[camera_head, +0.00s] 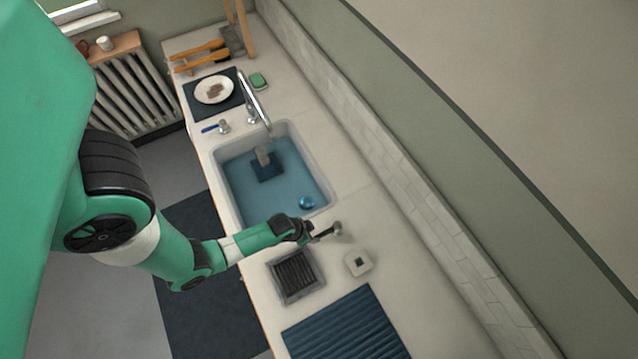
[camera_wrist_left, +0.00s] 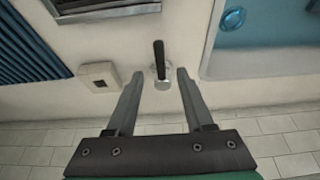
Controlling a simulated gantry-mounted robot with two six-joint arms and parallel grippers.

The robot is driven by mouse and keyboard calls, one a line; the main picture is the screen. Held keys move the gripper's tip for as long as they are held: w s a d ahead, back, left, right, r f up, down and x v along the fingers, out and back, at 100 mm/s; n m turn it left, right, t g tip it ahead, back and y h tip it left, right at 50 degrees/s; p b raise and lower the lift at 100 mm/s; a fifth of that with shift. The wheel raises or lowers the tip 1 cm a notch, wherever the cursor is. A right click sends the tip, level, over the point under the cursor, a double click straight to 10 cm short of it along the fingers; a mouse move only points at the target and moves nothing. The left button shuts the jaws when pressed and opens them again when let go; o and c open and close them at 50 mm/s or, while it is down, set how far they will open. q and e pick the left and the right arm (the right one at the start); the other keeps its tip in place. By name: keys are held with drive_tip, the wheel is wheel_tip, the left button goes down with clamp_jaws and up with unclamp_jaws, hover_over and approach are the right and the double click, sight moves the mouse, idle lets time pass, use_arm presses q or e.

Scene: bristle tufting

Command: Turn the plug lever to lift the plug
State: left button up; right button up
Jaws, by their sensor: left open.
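The round blue plug (camera_head: 306,203) shows in the near right corner of the water-filled sink (camera_head: 318,165). My right gripper is not in view.
A small white box (camera_head: 358,263) and a dark grated tray (camera_head: 295,275) lie near the lever, with a blue ribbed mat (camera_head: 345,325) closer. The tiled wall (camera_head: 400,175) bounds the counter.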

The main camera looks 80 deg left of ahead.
sight(321, 235)
use_arm(q)
drive_tip(key=b+x, duration=0.2)
drive_tip(key=x, duration=0.4)
drive_tip(key=shift+w+f, duration=0.2)
drive_tip(key=shift+f, duration=0.1)
clamp_jaws()
idle(1.0)
